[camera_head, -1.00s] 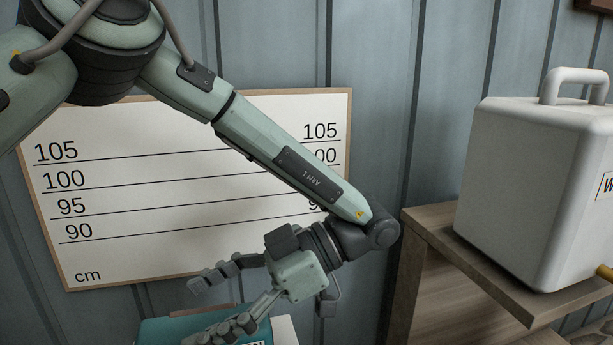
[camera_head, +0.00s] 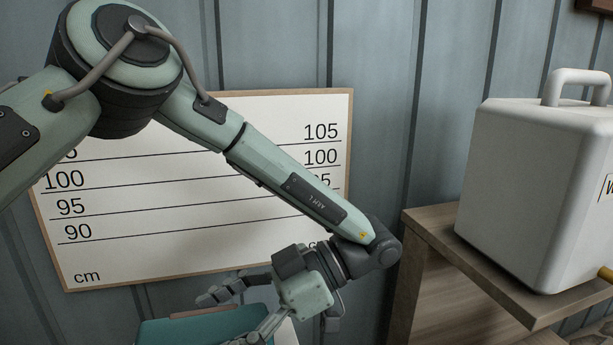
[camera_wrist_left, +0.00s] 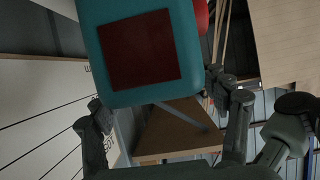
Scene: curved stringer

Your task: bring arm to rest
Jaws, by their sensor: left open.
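My left arm comes in from the upper left in the head view and bends down at the wrist. My left gripper (camera_head: 235,315) is open, its fingers spread, low in the picture above a teal box (camera_head: 185,330). The lower finger is partly cut off by the bottom edge. In the left wrist view the fingers stand far apart with nothing between their tips, and the teal box (camera_wrist_left: 110,40) shows beyond them with a dark red square (camera_wrist_left: 146,50) on one face. My right gripper is not in view.
A white board with a centimetre scale (camera_head: 150,250) is on the grey panelled wall behind my arm. A white container with a handle (camera_head: 530,190) stands on a wooden shelf (camera_head: 430,232) at the right, close to my wrist in the picture.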

